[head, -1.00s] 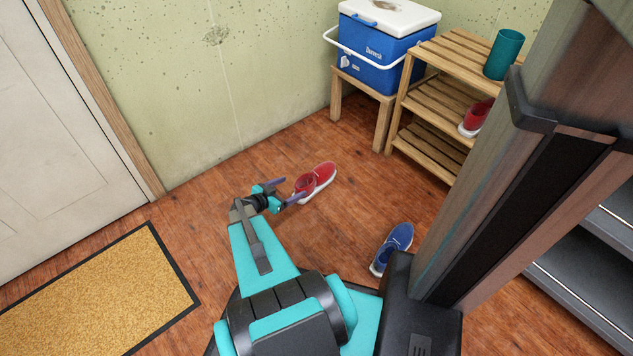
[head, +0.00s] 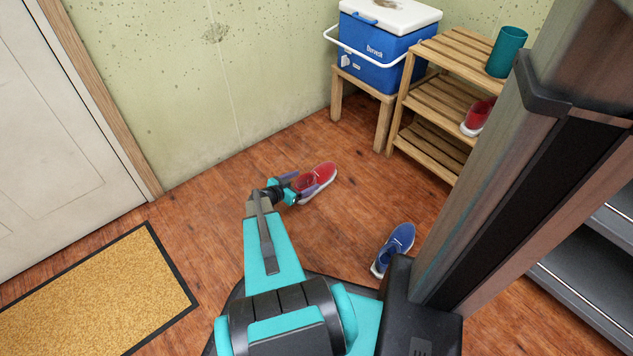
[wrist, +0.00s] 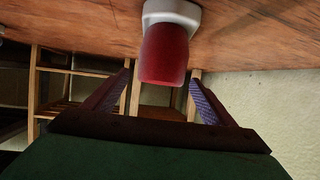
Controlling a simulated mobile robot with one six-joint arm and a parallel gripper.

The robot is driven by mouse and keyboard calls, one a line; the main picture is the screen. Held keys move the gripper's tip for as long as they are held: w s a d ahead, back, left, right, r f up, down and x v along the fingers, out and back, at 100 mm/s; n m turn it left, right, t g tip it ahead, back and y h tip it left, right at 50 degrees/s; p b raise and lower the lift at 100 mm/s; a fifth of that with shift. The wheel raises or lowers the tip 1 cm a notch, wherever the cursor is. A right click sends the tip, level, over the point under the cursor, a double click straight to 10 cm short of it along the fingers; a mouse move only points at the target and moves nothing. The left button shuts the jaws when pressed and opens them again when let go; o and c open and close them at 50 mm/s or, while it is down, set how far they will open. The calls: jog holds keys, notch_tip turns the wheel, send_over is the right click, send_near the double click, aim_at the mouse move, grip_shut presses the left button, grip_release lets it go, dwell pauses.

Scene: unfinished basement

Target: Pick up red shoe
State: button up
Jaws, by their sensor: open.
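A red shoe (head: 318,180) with a white sole lies on the wood floor in the head view. In the wrist view the red shoe (wrist: 164,52) shows end-on at the top centre, between the fingers in the picture. My gripper (head: 297,184) is open, at the near left end of the shoe in the head view. Its two fingers also show apart in the wrist view (wrist: 160,98), with nothing held between them. A second red shoe (head: 478,116) sits on the wooden rack (head: 437,96), partly hidden by my column.
A blue shoe (head: 394,248) lies on the floor close to my base. A blue cooler (head: 378,52) stands on a wooden stool (head: 382,112) by the wall. A teal cup (head: 505,52) is on the rack's top. A doormat (head: 95,297) lies at left. Floor around the shoe is clear.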

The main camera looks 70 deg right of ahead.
aim_at(313, 176)
jog(key=shift+d, duration=0.1)
jog(key=shift+s+d+f+b, duration=0.25)
jog(key=shift+d+f+b, duration=0.1)
jog(key=shift+d+b, duration=0.15)
jog(key=shift+b+x, duration=0.65)
jog(key=shift+x, duration=1.2)
jog(key=shift+d+r, duration=0.1)
jog(key=shift+r, duration=0.05)
jog(key=c, duration=1.7)
jog(key=shift+r, duration=0.1)
